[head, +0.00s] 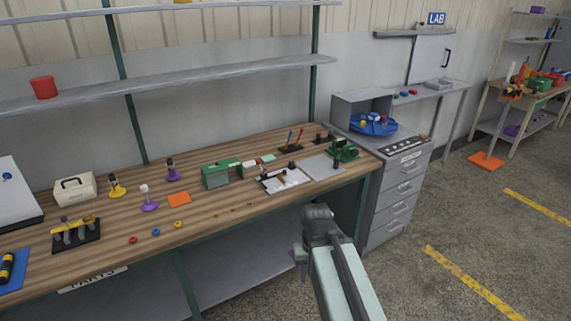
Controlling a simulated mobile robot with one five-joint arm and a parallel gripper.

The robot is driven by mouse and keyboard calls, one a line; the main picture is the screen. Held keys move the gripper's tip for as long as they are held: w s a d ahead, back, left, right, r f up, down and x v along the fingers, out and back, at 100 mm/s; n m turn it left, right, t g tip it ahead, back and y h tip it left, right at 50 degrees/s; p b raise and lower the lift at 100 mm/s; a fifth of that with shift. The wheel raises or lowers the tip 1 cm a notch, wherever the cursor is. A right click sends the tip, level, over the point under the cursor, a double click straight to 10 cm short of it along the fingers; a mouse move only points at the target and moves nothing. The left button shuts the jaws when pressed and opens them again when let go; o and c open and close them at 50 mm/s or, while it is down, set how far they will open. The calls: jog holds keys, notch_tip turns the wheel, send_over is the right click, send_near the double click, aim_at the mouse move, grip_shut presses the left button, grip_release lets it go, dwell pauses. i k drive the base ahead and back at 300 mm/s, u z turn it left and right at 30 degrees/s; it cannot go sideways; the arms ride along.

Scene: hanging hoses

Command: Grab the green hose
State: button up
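I cannot make out a green hose in the head view. My arm rises from the bottom edge, right of centre, in front of the workbench (100,250). Its dark end joint is near the bench's front edge. A small grey-green part, perhaps my gripper (299,253), shows at the left of that joint, below the bench top. Its fingers are too small and hidden to read, and I see nothing held there.
The bench carries a green box (215,175), a green device (343,150) and a clipboard (284,180). A grey drawer cabinet (398,195) stands at its right end. A cluttered wooden bench (549,97) is far right. Floor with yellow lines (470,283) is open.

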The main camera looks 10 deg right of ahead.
aim_at(337, 162)
jog(key=u, duration=0.4)
jog(key=i, duration=1)
jog(key=z, duration=0.1)
